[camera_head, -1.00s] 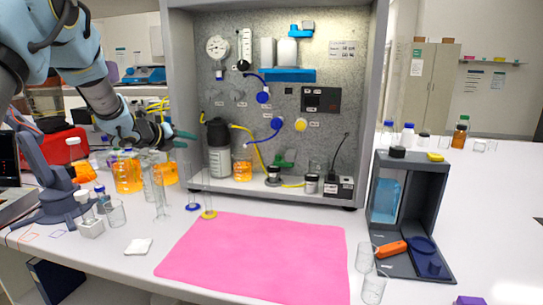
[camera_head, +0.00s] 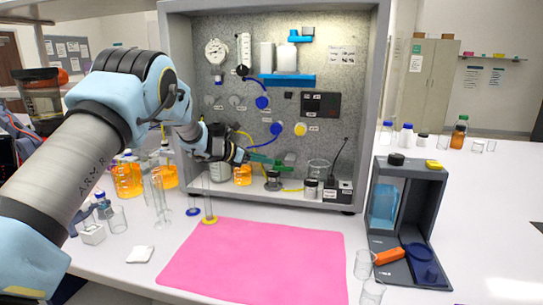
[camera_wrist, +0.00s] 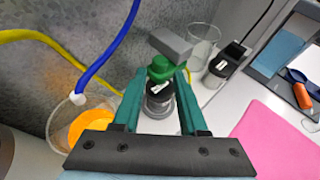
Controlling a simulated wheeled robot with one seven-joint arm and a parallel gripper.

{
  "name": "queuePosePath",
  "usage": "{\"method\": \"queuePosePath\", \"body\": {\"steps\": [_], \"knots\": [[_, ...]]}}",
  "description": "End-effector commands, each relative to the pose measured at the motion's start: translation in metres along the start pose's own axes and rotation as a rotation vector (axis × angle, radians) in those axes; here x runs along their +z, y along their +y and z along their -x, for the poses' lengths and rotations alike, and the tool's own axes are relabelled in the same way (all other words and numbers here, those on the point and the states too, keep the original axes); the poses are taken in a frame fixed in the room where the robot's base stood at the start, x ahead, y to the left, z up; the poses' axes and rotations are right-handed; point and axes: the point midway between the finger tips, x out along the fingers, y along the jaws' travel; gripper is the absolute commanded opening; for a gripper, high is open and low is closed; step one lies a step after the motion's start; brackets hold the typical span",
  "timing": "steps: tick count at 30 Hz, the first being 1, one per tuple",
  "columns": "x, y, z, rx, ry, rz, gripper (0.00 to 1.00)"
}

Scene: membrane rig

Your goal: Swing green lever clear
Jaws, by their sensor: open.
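The green lever (camera_wrist: 160,68) shows in the wrist view as a green round-topped part on a dark and silver cylindrical fitting, with a grey bar across its top. My gripper (camera_wrist: 159,77) is open, with one teal finger on each side of the green part. I cannot tell whether either finger touches it. In the head view my gripper (camera_head: 268,163) reaches into the rig from the left, low over its floor. There the lever is hard to tell apart from the teal fingers, which partly cover it.
An orange-filled beaker (camera_wrist: 88,128) stands left of my fingers, with blue and yellow hoses above it. An empty glass beaker (camera_wrist: 203,45) and a black box (camera_wrist: 230,60) stand to the right. A pink mat (camera_head: 255,260) lies clear in front of the rig.

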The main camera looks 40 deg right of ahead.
Motion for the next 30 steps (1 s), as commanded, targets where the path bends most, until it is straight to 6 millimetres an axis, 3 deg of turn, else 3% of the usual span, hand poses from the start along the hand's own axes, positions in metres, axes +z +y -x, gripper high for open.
{"method": "queuePosePath", "body": {"steps": [7,19,30], "knots": [[0.001,0.000,-0.030,0.000,0.000,0.001,0.42],[0.000,0.000,-0.038,0.001,-0.001,0.002,0.42],[0.000,0.000,-0.037,0.001,-0.001,0.002,0.01]]}}
